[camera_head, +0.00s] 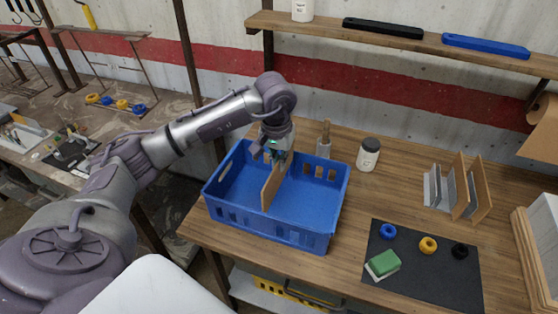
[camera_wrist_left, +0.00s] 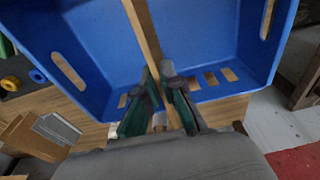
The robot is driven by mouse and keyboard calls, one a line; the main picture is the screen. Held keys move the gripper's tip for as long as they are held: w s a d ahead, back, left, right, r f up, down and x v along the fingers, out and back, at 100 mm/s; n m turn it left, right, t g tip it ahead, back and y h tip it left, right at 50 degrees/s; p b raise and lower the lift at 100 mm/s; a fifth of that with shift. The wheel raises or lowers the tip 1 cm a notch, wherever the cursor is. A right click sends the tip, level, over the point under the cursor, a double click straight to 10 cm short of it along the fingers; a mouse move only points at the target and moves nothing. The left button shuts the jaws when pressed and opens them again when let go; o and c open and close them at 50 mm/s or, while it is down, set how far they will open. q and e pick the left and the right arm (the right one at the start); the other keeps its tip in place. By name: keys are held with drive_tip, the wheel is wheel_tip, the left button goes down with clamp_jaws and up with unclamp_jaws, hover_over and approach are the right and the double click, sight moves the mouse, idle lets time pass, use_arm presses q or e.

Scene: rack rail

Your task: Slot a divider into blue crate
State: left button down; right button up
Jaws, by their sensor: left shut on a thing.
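The blue crate (camera_head: 225,217) stands on the wooden table, open at the top with slots in its walls. A thin tan divider (camera_head: 271,187) stands upright inside the crate, near its middle. My left gripper (camera_head: 277,158) is shut on the divider's top edge, near the crate's back wall. In the left wrist view the gripper (camera_wrist_left: 167,97) has its two fingers on either side of the divider (camera_wrist_left: 142,30), with the blue crate (camera_wrist_left: 95,45) around it. I cannot tell whether the divider's lower edge touches the crate floor. My right gripper does not show.
A white jar (camera_head: 368,155) stands right of the crate. A rack (camera_head: 436,190) with upright boards is farther right. A dark mat (camera_head: 410,279) holds tape rolls and a green-topped block (camera_head: 383,264). A shelf (camera_head: 400,43) runs above the back.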

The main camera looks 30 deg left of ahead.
sight(279, 185)
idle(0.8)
use_arm(q)
drive_tip(key=shift+f+b, duration=0.1)
drive_tip(key=shift+b, duration=0.25)
drive_tip(key=shift+f+b, duration=0.45)
drive_tip(key=shift+f, duration=0.05)
drive_tip(key=shift+f+b, duration=2.9)
drive_tip(key=shift+f, duration=0.4)
drive_tip(key=c, duration=1.2)
unclamp_jaws()
drive_tip(key=shift+c, duration=0.2)
